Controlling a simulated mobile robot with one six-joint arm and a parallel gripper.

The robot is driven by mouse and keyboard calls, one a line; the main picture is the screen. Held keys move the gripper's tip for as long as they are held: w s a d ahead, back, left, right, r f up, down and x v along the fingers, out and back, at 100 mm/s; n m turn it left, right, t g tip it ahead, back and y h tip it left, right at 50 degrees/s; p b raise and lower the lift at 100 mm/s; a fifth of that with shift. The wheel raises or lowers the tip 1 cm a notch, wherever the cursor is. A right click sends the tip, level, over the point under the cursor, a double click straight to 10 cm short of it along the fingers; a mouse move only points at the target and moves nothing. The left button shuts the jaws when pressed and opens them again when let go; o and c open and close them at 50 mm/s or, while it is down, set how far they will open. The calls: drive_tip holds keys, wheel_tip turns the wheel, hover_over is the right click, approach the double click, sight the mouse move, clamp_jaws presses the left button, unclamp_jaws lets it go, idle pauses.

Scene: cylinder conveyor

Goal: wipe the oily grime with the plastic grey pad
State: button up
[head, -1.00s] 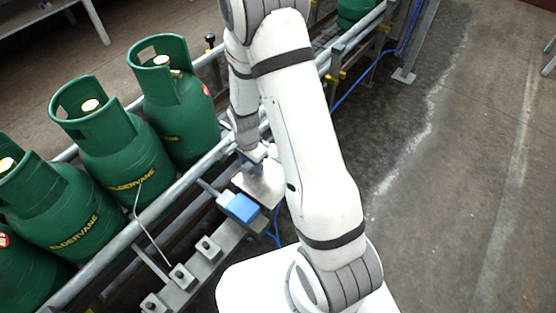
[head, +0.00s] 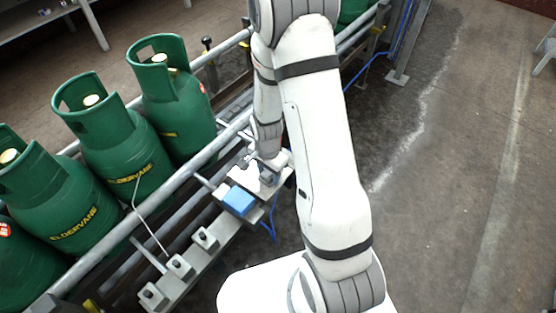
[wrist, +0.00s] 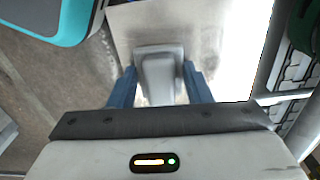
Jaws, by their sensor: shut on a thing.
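My gripper (wrist: 160,85) is shut on the grey pad (wrist: 160,70), which sits between its two blue fingers in the wrist view. The pad is over a bare metal plate (wrist: 190,22); I cannot tell whether it touches. In the head view my gripper (head: 267,172) is at the right part of the same plate (head: 242,177), which shines brightly. The plate has faint dull smudges in the wrist view, but I cannot clearly make out the oily grime. The pad hides part of the plate.
Green gas cylinders (head: 172,100) stand on the conveyor behind a metal rail (head: 185,173). A bracket strip with several knobs (head: 180,264) runs to the lower left. Open floor (head: 450,200) lies right.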

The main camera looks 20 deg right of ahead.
drive_tip(key=shift+s+d, duration=0.5)
drive_tip(key=shift+s, duration=0.15)
wheel_tip(320, 180, up, 8)
drive_tip(key=p, duration=0.5)
drive_tip(key=shift+r, duration=0.1)
